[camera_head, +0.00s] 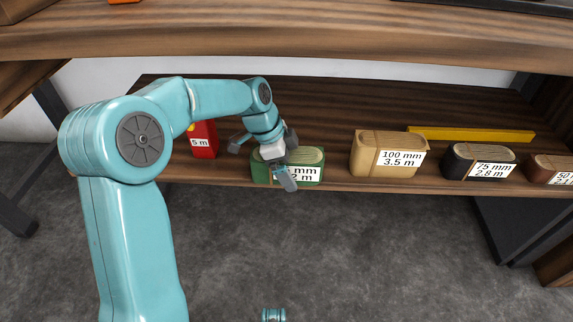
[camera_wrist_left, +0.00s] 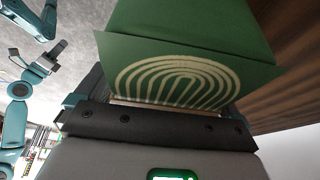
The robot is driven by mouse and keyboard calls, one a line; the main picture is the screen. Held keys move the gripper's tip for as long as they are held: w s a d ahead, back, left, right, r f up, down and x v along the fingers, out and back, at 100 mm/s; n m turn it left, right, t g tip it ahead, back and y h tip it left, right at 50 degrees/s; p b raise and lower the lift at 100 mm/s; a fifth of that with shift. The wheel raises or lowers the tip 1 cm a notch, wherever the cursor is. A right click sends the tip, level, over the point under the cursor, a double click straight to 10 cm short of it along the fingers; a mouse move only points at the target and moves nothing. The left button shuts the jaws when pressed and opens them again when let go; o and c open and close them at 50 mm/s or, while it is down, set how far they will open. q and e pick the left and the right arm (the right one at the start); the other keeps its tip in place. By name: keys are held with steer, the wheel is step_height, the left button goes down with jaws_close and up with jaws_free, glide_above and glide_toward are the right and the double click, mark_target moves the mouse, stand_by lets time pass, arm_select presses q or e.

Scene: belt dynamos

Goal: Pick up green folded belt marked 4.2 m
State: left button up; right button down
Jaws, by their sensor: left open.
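The green folded belt (camera_head: 262,172) lies on the wooden shelf near its front edge. Its white label is partly covered by my gripper, leaving "mm" and "2 m" readable. My left gripper (camera_head: 268,158) is open over the belt, with one finger in front of the label. In the left wrist view the green belt (camera_wrist_left: 190,28) is close before the palm (camera_wrist_left: 150,124), its pale looped folds facing the camera. I cannot tell whether the fingers touch it.
A red belt (camera_head: 204,142) stands left of the green one, close to my gripper. A tan belt (camera_head: 377,153), a black belt (camera_head: 462,160) and a brown belt (camera_head: 545,170) stand to the right. A yellow bar (camera_head: 480,134) lies behind them. An upper shelf (camera_head: 300,38) hangs above.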

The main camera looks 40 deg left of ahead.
arm_select(q)
steer(key=shift+f, duration=0.1)
steer(key=c, duration=1.7)
steer(key=shift+c, duration=0.4)
